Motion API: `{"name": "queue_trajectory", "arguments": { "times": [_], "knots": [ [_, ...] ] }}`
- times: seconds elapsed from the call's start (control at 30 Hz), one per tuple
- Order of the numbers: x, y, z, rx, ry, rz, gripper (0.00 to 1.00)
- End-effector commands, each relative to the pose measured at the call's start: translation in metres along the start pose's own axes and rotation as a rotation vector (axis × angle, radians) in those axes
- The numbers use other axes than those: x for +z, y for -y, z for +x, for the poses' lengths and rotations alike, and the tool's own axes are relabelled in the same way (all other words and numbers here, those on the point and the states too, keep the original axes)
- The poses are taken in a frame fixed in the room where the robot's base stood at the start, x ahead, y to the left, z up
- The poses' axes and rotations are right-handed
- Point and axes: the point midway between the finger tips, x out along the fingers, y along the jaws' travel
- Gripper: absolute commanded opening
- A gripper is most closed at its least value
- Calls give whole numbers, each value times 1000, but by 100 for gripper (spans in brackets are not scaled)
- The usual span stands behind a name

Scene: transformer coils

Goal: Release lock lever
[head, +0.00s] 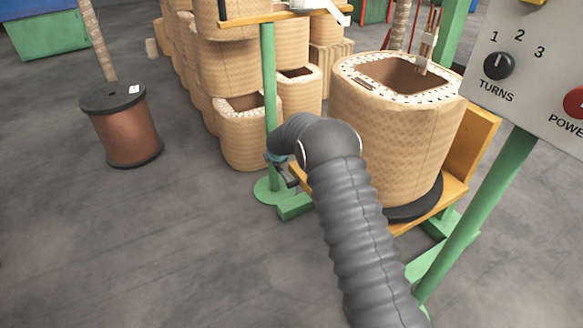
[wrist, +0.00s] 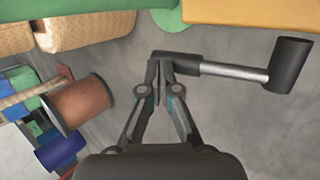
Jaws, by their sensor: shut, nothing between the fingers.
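The lock lever (wrist: 235,71) shows in the wrist view as a silver rod between a black joint at left and a thick black handle at upper right. My gripper (wrist: 159,66) is shut and empty, its fingertips overlapping the lever's black left end in the picture. I cannot tell whether they touch it. In the head view my gripper (head: 276,158) is mostly hidden behind my grey arm, beside the green post. The lever cannot be made out clearly there.
A large wrapped coil (head: 400,140) stands on a yellow-edged green frame at right. A control panel (head: 540,70) hangs at upper right. A green post (head: 269,85) stands close to my gripper. A copper wire spool (head: 127,135) is at left. The floor at lower left is clear.

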Motion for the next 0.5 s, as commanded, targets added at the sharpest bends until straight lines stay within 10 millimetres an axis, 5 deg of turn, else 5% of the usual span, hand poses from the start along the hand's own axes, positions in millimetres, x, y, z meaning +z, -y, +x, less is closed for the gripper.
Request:
{"name": "queue_trajectory", "arguments": {
  "times": [0.5],
  "knots": [
    [-5, 6, 16, 0, 0, -1, 0]
  ]
}}
